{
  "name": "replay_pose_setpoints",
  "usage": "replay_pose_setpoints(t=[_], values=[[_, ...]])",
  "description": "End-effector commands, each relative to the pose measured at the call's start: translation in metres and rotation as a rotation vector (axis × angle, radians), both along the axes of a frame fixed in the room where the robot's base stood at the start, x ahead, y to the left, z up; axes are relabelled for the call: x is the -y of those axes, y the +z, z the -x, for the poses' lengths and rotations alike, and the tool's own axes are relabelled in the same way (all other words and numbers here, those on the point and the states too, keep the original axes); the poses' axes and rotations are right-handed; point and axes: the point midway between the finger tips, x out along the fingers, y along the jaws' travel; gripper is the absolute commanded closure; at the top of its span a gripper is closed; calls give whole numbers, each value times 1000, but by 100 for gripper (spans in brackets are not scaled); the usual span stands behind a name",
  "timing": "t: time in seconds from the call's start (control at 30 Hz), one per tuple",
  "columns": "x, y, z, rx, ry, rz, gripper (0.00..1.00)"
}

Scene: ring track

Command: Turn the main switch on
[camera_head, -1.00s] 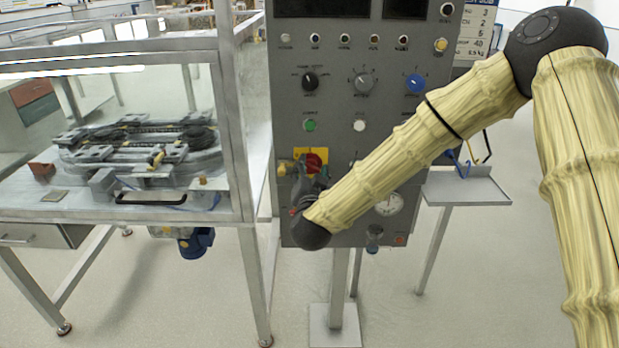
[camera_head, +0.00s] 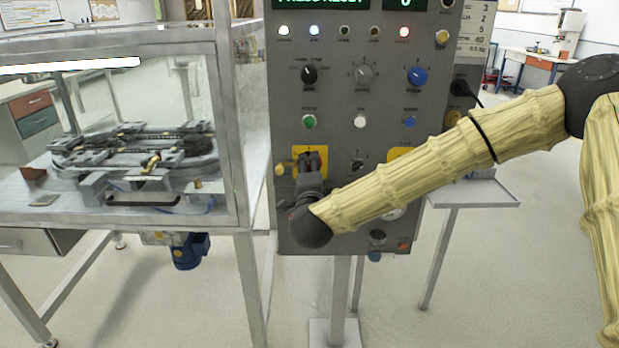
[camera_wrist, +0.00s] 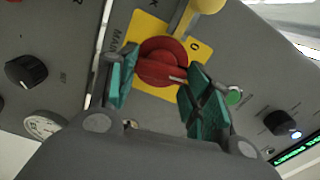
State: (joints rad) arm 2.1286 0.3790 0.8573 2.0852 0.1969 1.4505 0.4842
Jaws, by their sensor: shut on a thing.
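The main switch (camera_wrist: 163,58) is a red rotary knob on a yellow plate (camera_wrist: 147,27) in the wrist view. My gripper (camera_wrist: 160,76) has its green-padded fingers on either side of the knob and is shut on it. The knob's white mark points toward the right finger. In the head view my gripper (camera_head: 312,168) is at the panel and hides most of the knob. The yellow plate (camera_head: 299,153) shows around it. The grey control panel (camera_head: 335,110) has its display (camera_head: 322,3) lit, reading "PRESS RESET", and several lamps lit along the top row.
Black, grey and blue selector knobs (camera_head: 364,73) and a green button (camera_head: 308,121) sit above the switch. A yellow handle (camera_wrist: 196,14) stands close beside it. A glass-walled cabinet (camera_head: 232,120) with a ring track (camera_head: 140,150) stands at left, a small shelf (camera_head: 485,190) at right.

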Motion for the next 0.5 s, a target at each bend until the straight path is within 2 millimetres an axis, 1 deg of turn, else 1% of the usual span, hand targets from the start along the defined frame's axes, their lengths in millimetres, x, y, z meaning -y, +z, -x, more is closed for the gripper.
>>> replay_pose_setpoints(t=[0.03,0.2,0.5], values=[[2,-4,0,-1,-3,-28,74],[1,-3,0,-2,-2,-109,74],[1,-2,0,-2,-2,-172,74]])
